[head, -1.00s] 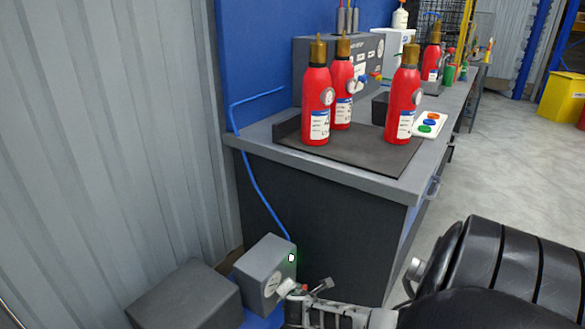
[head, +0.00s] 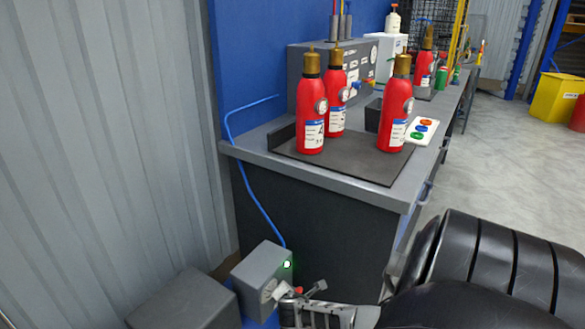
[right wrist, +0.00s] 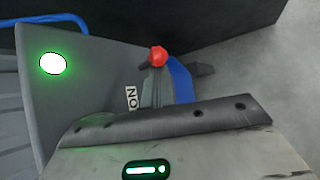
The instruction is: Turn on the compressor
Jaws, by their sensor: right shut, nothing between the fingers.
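The compressor is a grey box (head: 262,268) on a blue base, low on the floor beside the bench. A lit green lamp (head: 287,264) is on its face, and it glows in the right wrist view (right wrist: 53,63). That view also shows a red knob (right wrist: 158,56) and an "ON" label (right wrist: 131,98). My right gripper (head: 284,291) is shut and empty, close against the front of the box near the red knob. Whether it touches the box I cannot tell. It hides part of the compressor's lower front. My left gripper is not in view.
A grey block (head: 187,302) sits left of the compressor, near the corrugated wall. A blue hose (head: 246,185) runs up to the bench (head: 370,192). Red extinguishers (head: 311,110) stand on a dark mat. Open floor (head: 495,150) lies to the right.

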